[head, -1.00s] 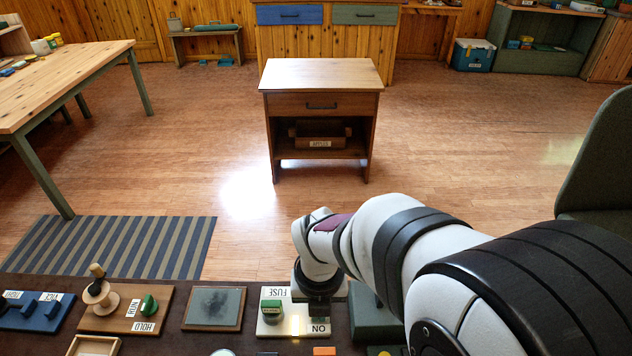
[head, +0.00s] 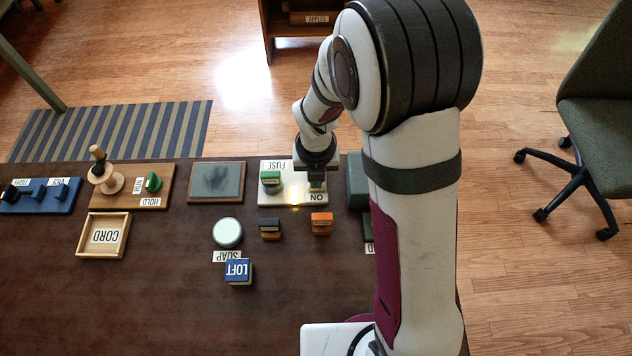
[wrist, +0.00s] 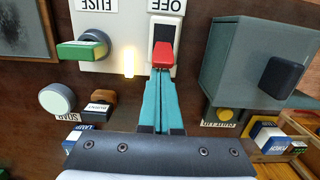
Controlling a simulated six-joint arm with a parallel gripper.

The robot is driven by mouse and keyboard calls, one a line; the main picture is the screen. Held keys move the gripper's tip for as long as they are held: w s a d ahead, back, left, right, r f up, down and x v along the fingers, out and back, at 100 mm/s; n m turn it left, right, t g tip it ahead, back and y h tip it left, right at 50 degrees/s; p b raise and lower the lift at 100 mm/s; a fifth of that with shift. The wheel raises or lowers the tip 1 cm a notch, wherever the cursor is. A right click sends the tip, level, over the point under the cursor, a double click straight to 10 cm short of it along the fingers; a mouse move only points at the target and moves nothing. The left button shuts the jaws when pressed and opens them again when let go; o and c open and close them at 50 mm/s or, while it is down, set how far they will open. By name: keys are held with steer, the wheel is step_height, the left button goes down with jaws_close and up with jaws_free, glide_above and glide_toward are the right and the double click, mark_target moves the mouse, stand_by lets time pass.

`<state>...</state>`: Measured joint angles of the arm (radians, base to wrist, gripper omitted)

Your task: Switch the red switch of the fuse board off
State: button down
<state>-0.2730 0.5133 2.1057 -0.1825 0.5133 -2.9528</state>
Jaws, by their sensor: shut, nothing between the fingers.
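The fuse board (head: 266,197) is a white plate on the dark bench, with a green-handled part (head: 271,181) on its left and a lit yellow lamp (head: 289,213) at its near edge. The red switch (wrist: 163,56) shows in the wrist view in a dark and white slot, below the OFF label (wrist: 167,5). Its red lever leans toward the near end, the ON side. My gripper (wrist: 161,74) is shut, with its teal fingertips right at the near end of the red lever. I cannot tell whether they touch. In the head view my gripper (head: 317,184) hides the switch.
A grey-green box (wrist: 245,60) stands close on the right of the board. A framed slate (head: 216,183) is left. The front of the bench is mostly clear.

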steer(key=shift+w+r, duration=0.25)
steer(key=shift+w, duration=0.25)
stand_by(0.5)
steer(key=shift+w+r, duration=0.1)
steer(key=shift+w, duration=0.15)
steer(key=shift+w+r, duration=0.25)
steer(key=shift+w, duration=0.7)
steer(key=shift+r, duration=0.1)
steer(key=shift+a+r, duration=0.1)
steer(key=shift+r, duration=0.6)
steer(key=shift+f, duration=0.1)
